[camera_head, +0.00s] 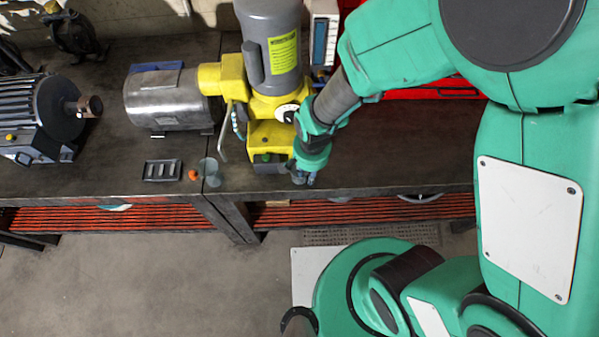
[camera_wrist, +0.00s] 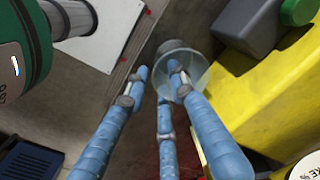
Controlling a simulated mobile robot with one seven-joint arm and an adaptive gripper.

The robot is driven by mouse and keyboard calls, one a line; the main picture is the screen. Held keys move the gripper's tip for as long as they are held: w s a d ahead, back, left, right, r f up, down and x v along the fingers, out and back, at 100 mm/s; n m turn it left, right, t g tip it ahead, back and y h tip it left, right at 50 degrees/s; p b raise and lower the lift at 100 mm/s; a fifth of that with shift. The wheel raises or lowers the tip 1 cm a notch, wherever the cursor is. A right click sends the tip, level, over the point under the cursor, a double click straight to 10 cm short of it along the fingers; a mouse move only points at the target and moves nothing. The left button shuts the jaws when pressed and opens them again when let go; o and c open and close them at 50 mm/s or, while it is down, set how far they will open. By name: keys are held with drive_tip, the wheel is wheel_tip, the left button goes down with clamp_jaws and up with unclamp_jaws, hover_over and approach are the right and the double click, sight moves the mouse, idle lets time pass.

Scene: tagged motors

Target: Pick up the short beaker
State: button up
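A clear, greyish beaker (camera_wrist: 190,52) shows in the wrist view at the fingertips, beside the yellow base of the pump. My gripper (camera_wrist: 158,74) has blue fingers spread apart. The right fingertip overlaps the beaker's wall, and the left one is apart on its left side. I cannot tell whether any finger touches it. In the head view my gripper (camera_head: 304,180) is low at the table's front edge, and the beaker there is mostly hidden by it. Another clear beaker (camera_head: 210,172) stands on the table further left.
The yellow machine (camera_head: 268,133) with a grey motor stands right behind my gripper. A silver motor (camera_head: 168,98), a dark slotted tray (camera_head: 162,170) and a small orange object (camera_head: 193,174) are to the left. The table's front edge (camera_head: 345,192) is close.

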clamp_jaws()
drive_tip(key=shift+r, duration=0.15)
drive_tip(key=shift+r, duration=0.55)
wheel_tip(320, 180, up, 2)
drive_tip(key=shift+r+p, duration=0.15)
drive_tip(key=shift+p, duration=0.2)
drive_tip(key=s+d, duration=0.3)
drive_tip(key=s, duration=0.4)
drive_tip(key=s+d+r+p, duration=0.1)
drive_tip(key=s+d, duration=0.2)
drive_tip(key=s, duration=0.4)
drive_tip(key=shift+s+d+r, duration=0.15)
drive_tip(key=shift+s, duration=0.25)
